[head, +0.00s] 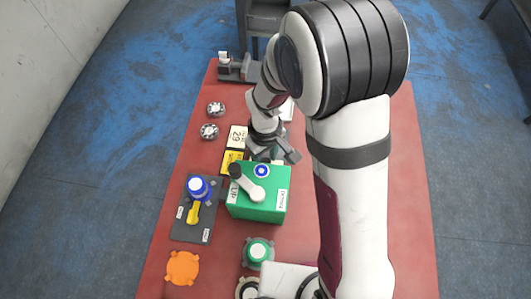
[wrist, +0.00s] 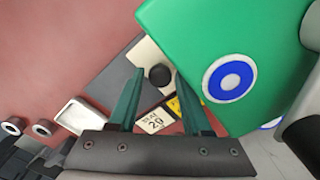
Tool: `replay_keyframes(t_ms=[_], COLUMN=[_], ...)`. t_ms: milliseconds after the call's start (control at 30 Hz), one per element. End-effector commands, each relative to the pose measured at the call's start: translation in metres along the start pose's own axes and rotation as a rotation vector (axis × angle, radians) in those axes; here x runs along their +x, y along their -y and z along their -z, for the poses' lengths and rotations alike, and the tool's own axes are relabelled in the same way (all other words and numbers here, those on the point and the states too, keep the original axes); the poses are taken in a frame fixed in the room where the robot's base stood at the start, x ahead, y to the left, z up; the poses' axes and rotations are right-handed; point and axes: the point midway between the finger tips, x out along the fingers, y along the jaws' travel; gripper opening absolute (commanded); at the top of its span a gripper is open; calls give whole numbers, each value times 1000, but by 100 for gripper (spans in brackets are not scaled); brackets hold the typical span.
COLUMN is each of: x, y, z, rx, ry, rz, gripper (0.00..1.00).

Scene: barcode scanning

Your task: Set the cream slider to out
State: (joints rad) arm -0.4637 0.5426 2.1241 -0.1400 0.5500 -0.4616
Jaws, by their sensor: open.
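A cream slider plate (wrist: 143,54) on a dark grey base (wrist: 122,62) shows in the wrist view, partly covered by the green box. A round black knob (wrist: 160,76) stands at its near end. My gripper (wrist: 158,80) is open, and its two dark green fingers appear on either side of the knob in this view. I cannot tell whether they touch it or how far above it they are. In the head view my gripper (head: 272,156) is over the table just behind the green box, and the slider is hidden by my arm and gripper.
The green box (wrist: 225,40) with a blue ring stands close to the right finger; its lever (head: 250,183) shows in the head view. A numbered card (wrist: 153,121) and a white tray (wrist: 80,116) lie nearby. A blue-knobbed panel (head: 207,233) is left of the box.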

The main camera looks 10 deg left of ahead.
Motion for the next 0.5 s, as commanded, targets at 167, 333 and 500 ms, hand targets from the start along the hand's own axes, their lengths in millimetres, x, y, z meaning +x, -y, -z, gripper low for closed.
replay_keyframes(t_ms=[167, 333, 500], x=[0, 0, -1], y=[0, 0, 0], z=[0, 0, 0], rx=[0, 0, 0], ry=[0, 0, 0], rz=[0, 0, 0], gripper=[38, 7, 0])
